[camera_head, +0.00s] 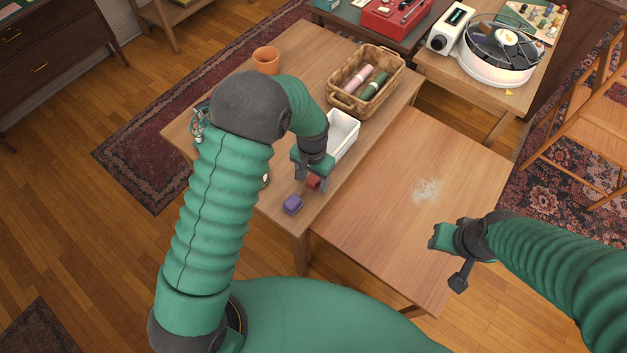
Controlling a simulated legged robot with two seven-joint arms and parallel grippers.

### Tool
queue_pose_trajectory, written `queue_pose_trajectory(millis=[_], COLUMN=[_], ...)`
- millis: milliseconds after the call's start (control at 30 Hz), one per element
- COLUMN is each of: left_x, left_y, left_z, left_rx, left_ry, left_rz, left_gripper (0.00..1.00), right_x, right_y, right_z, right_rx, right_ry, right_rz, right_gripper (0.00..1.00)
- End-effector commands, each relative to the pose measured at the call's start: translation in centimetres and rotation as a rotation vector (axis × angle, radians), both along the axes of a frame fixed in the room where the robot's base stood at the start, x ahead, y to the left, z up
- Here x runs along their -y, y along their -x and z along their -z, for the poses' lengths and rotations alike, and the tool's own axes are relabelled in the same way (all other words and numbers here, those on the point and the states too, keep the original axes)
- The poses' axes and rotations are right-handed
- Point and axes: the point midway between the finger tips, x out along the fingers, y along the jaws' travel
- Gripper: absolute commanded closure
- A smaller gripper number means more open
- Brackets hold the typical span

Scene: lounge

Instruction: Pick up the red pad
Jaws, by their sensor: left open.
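The red pad (313,182) is a small block on the wooden table, near its front edge. My left gripper (311,184) is directly over it, pointing down and open, with its fingers at either side of the pad and partly hiding it. I cannot tell whether the fingers touch it. A purple pad (292,204) lies just in front and to the left.
A white bin (342,134) stands just behind my left gripper. A wicker basket (391,87) with rolled cloths and a terracotta pot (266,59) are farther back. The adjoining table (390,185) is bare except for a pale powdery patch (427,190).

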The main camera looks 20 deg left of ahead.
Motion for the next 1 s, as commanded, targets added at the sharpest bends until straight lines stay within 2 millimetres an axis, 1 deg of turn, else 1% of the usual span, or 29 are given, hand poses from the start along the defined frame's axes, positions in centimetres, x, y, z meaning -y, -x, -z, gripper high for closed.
queue_pose_trajectory(millis=[67,233,267,700,733,1000], left_x=[0.02,-0.01,-0.01,-0.02,-0.02,0.0], left_y=[-0.03,-0.02,-0.02,-0.02,-0.02,-0.02], left_z=[0.57,0.56,0.56,0.56,0.56,0.43], left_rx=[0.002,0.003,0.003,0.001,0.001,0.002], left_ry=[0.001,0.001,0.001,0.0,0.0,0.001], left_rz=[0.001,0.001,0.0,0.001,0.001,0.001], left_gripper=[0.38,0.38,0.4,0.97,1.0,1.0], right_x=[0.01,0.01,0.01,0.01,0.01,0.01], right_y=[0.0,0.0,0.0,0.0,0.0,-0.01], right_z=[0.08,0.05,0.05,0.06,0.06,0.03], right_rx=[0.0,0.0,0.0,0.0,0.0,0.0], right_ry=[0.0,0.0,0.0,0.0,0.0,0.0], right_rz=[0.0,0.0,0.0,0.0,0.0,0.0], right_gripper=[0.64,0.64,0.64,0.64,0.64,0.64])
